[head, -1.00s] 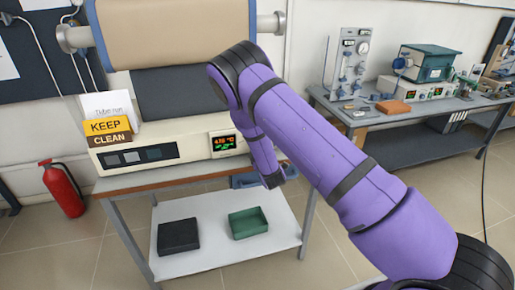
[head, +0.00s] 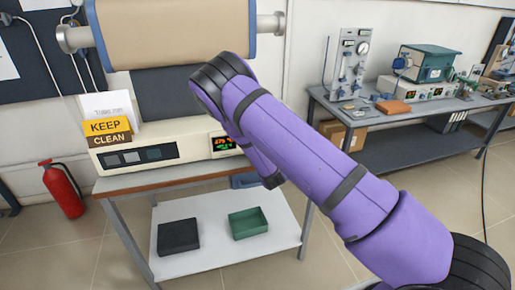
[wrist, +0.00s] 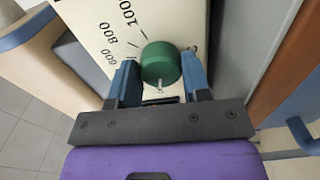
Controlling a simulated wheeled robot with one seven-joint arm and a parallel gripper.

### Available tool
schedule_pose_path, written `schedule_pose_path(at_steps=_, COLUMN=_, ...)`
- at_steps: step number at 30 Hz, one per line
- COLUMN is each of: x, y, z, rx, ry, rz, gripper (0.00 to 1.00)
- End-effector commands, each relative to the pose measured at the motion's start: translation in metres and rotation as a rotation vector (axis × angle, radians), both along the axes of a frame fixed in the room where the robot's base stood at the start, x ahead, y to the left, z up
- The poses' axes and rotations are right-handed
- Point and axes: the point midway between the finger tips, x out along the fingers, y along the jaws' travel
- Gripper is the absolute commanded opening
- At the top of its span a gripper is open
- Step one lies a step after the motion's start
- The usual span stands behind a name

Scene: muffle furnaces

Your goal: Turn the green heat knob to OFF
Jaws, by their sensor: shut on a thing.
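The green heat knob (wrist: 160,62) is in the upper middle of the wrist view, on a cream panel (wrist: 95,28) with black tick marks and the numbers 600, 800 and 1000. A short pale pointer (wrist: 159,85) on the knob points down in that view, towards my wrist. My gripper (wrist: 160,70) has one blue finger on each side of the knob and is shut on it. No OFF mark is readable. In the head view my purple arm hides the knob and the fingers.
The furnace's control box (head: 190,137), with a partly covered lit display (head: 222,143), stands on a bench. A KEEP CLEAN sign (head: 107,127) stands on its left. A black tray (head: 178,236) and a green tray (head: 248,222) lie on the lower shelf.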

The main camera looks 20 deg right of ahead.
Motion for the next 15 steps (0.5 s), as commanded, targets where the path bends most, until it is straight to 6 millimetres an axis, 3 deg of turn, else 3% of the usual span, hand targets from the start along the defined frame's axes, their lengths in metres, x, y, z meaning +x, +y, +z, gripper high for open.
schedule_pose_path(at_steps=2, x=-0.0009, y=0.0, z=-0.0013, rx=-0.001, ry=0.003, rz=0.0, gripper=0.2)
schedule_pose_path(at_steps=3, x=-0.0009, y=0.0, z=-0.0013, rx=-0.001, ry=0.003, rz=0.0, gripper=0.53)
schedule_pose_path(at_steps=5, x=-0.0008, y=0.0, z=-0.0012, rx=-0.001, ry=0.003, rz=0.0, gripper=0.67)
schedule_pose_path(at_steps=15, x=-0.0027, y=0.0, z=-0.0007, rx=0.0, ry=0.002, rz=0.0, gripper=0.69)
